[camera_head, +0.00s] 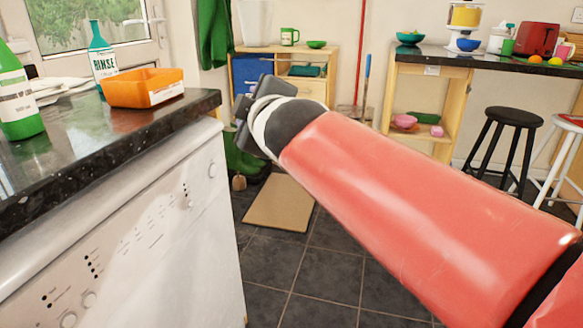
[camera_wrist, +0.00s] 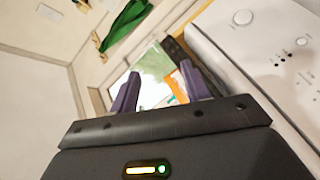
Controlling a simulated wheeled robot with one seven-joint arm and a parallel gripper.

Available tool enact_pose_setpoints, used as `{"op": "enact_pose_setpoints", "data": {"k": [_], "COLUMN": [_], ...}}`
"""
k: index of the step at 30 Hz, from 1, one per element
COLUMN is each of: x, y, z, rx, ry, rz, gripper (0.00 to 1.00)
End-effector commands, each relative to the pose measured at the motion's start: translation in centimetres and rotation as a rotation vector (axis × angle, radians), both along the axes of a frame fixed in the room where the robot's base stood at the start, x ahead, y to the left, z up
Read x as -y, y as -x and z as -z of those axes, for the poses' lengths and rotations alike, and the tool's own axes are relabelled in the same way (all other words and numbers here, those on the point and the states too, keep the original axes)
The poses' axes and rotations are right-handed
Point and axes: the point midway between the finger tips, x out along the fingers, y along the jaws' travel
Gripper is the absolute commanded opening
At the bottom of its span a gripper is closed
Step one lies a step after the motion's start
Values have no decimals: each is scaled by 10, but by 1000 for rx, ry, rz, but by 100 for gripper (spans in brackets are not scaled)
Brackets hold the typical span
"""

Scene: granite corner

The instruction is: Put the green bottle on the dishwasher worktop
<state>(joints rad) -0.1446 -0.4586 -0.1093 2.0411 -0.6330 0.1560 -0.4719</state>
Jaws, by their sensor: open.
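A green bottle (camera_head: 18,95) with a white label stands upright on the dark granite worktop (camera_head: 90,142) above the white dishwasher (camera_head: 130,235). It is at the left edge of the head view and partly cut off. A teal bottle (camera_head: 102,58) marked RINSE stands farther back. My gripper (camera_wrist: 160,72) is open in the wrist view, with nothing between its two purple fingers. In the head view the arm hides most of it; it is right of the worktop's end, out over the floor, apart from the bottles. I cannot make out the green bottle in the wrist view.
An orange tub (camera_head: 144,88) sits near the worktop's right end, and white plates (camera_head: 55,86) lie behind the green bottle. The tiled floor (camera_head: 300,262) holds a tan mat (camera_head: 279,203). Two stools (camera_head: 500,145) (camera_head: 562,150) stand at the right by a counter (camera_head: 470,60).

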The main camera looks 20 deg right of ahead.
Motion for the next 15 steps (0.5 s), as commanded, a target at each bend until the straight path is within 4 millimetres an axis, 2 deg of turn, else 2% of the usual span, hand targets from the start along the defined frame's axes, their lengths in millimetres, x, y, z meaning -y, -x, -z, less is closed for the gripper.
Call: {"op": "enact_pose_setpoints", "data": {"k": [1, 3, 6, 9, 10, 12, 15], "x": [10, 15, 10, -1, -4, -11, -16], "y": [27, 63, 115, 159, 169, 188, 201], "z": [45, 104, 173, 221, 231, 248, 260], "rx": [-127, -298, -508, -667, -702, -769, -817], "ry": [-161, -370, -606, -769, -806, -867, -911], "rz": [85, 202, 354, 476, 504, 555, 593], "gripper": [47, 47, 47, 47, 47, 47, 47]}}
